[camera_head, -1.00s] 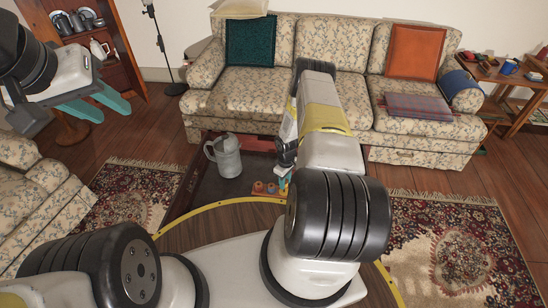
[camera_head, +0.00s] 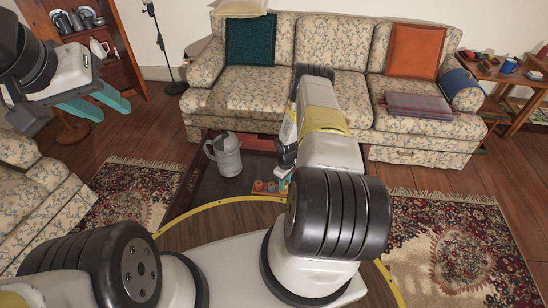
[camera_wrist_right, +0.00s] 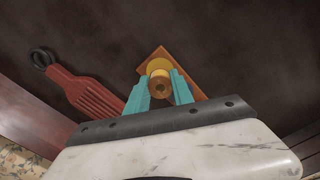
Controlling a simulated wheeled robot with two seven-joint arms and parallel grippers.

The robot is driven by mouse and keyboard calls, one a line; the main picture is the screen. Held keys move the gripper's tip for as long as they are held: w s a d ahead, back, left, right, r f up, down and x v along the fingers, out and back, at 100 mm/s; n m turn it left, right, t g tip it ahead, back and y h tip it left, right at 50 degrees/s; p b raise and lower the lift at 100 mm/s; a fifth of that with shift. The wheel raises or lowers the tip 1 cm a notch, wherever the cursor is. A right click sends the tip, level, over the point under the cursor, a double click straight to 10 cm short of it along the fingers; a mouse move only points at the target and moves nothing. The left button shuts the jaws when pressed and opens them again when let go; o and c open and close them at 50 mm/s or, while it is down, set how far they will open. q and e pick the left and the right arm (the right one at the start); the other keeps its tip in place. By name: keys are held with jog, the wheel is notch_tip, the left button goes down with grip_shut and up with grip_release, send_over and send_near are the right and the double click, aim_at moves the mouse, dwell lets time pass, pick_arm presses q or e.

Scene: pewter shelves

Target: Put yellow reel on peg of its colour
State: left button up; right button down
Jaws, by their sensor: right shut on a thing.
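The yellow reel (camera_wrist_right: 158,67) shows in the right wrist view between the teal fingers of my right gripper (camera_wrist_right: 160,92), which is shut on it. Its brown end with a dark hole faces the camera. An orange-brown board (camera_wrist_right: 150,55) lies behind the reel; whether they touch is unclear. In the head view, small reddish-orange pieces (camera_head: 264,187) stand on the low table beside my right gripper (camera_head: 284,184), which my arm mostly hides. The yellow peg cannot be made out. My left gripper (camera_head: 95,106) is open and empty at the upper left, away from the table.
A grey jug (camera_head: 226,155) stands on the dark low table (camera_head: 208,188), left of the pieces. A red comb-like fork (camera_wrist_right: 85,90) lies on the dark surface left of my right gripper. A floral sofa (camera_head: 340,45) stands behind the table.

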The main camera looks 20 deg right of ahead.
jog(key=shift+f, duration=0.7)
jog(key=c, duration=1)
grip_release()
notch_tip(320, 180, up, 8)
jog(key=shift+f, duration=0.1)
